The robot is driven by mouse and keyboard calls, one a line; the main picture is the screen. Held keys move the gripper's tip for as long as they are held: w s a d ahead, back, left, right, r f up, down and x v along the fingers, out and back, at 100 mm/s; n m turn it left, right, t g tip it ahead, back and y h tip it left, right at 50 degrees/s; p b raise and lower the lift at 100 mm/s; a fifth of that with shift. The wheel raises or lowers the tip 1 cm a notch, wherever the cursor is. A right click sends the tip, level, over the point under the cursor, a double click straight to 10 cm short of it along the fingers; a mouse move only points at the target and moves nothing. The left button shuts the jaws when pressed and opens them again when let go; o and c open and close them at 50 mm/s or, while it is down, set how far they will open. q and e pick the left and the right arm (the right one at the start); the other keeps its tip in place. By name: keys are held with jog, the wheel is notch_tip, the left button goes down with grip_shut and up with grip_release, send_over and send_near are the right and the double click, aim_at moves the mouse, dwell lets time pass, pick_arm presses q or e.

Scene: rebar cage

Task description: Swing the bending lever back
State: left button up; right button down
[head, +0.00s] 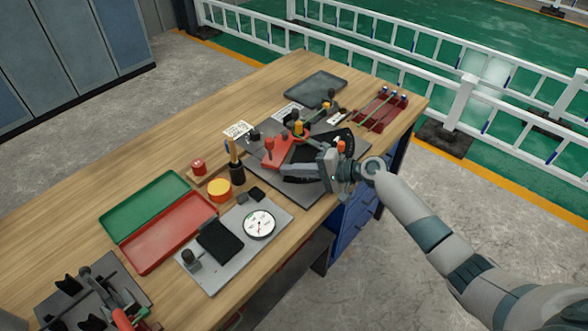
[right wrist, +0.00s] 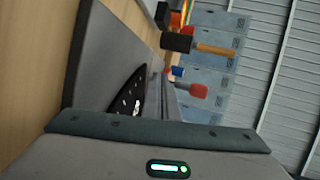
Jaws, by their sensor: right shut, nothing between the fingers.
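The bending station's grey plate (head: 262,127) lies on the right half of the wooden bench. It carries a black angle scale (head: 338,142) with white marks, a red bracket (head: 285,151) and knobbed parts. An orange knob (head: 341,146) stands at the scale, just behind my right gripper. I cannot tell for sure which part is the bending lever. My right gripper (head: 293,170) is shut and empty, low over the front of the plate beside the red bracket. Whether it touches anything is unclear. The right wrist view shows the scale (right wrist: 126,100) and a red knob (right wrist: 195,90). My left gripper is out of view.
A rack with rods (head: 382,110) and a dark tray (head: 316,88) stand behind.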

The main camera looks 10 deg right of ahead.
aim_at(269, 165)
jog(key=shift+a, duration=0.1)
jog(key=shift+w+a+r+m+t+h+p, duration=0.25)
jog(key=shift+a+m+t+h+p, duration=0.25)
jog(key=shift+p, duration=0.6)
jog(key=shift+w+a+f+m+t+p, duration=0.15)
jog(key=shift+w+a+p, duration=0.1)
jog(key=shift+a, duration=0.25)
jog(key=shift+w+a+m+t+p, duration=0.15)
jog(key=shift+w+a, duration=0.1)
jog(key=shift+a, duration=0.25)
jog(key=x, duration=0.1)
jog(key=b+x, duration=0.1)
jog(key=x, duration=0.1)
jog(key=shift+w+a+r+b, duration=0.1)
jog(key=shift+r+b, duration=0.15)
jog(key=shift+b, duration=0.05)
jog(key=shift+r, duration=0.2)
jog(key=shift+f, duration=0.1)
